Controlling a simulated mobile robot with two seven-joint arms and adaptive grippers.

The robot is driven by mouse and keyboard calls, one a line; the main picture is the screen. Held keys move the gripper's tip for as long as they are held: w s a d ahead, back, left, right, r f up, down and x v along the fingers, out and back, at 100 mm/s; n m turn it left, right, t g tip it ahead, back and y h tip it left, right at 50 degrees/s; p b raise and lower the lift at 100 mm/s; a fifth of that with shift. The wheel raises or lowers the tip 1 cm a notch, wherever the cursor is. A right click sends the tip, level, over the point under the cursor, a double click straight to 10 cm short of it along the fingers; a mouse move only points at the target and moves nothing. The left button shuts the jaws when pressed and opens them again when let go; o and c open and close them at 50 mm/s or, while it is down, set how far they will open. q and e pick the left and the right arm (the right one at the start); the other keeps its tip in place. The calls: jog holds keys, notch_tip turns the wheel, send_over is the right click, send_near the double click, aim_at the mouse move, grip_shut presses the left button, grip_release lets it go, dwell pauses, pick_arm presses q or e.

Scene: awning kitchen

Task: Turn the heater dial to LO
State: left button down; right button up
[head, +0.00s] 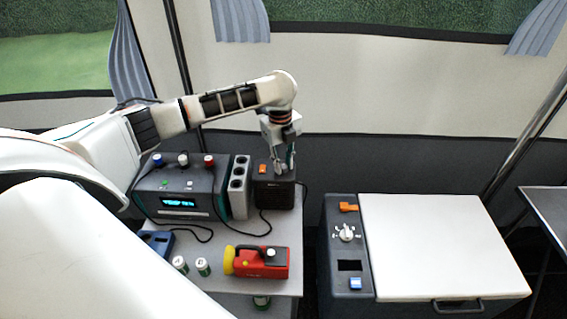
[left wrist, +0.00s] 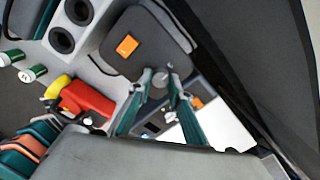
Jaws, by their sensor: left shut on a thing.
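The heater (head: 274,195) is a small dark box at the back right of the small grey table. It has an orange switch (head: 262,169) on top, which also shows in the left wrist view (left wrist: 126,45). My left gripper (head: 284,166) points down onto the heater's top. In the left wrist view its two fingers (left wrist: 163,82) are closed around the grey heater dial (left wrist: 160,79). The fingers cover much of the dial, and I cannot read its marks or its setting. My right gripper is out of view.
A grey socket strip (head: 239,187) and a power unit (head: 180,190) with coloured knobs stand left of the heater. A red torch (head: 265,262) and green-white cans (head: 202,266) are in front. A cool box (head: 440,245) with another dial (head: 347,232) stands to the right.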

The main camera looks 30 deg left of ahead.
pick_arm(q)
jog(key=c, duration=1.8)
grip_release()
jog(key=shift+c, duration=0.2)
notch_tip(320, 180, up, 12)
jog(key=shift+s, duration=0.3)
jog(key=shift+a, duration=0.1)
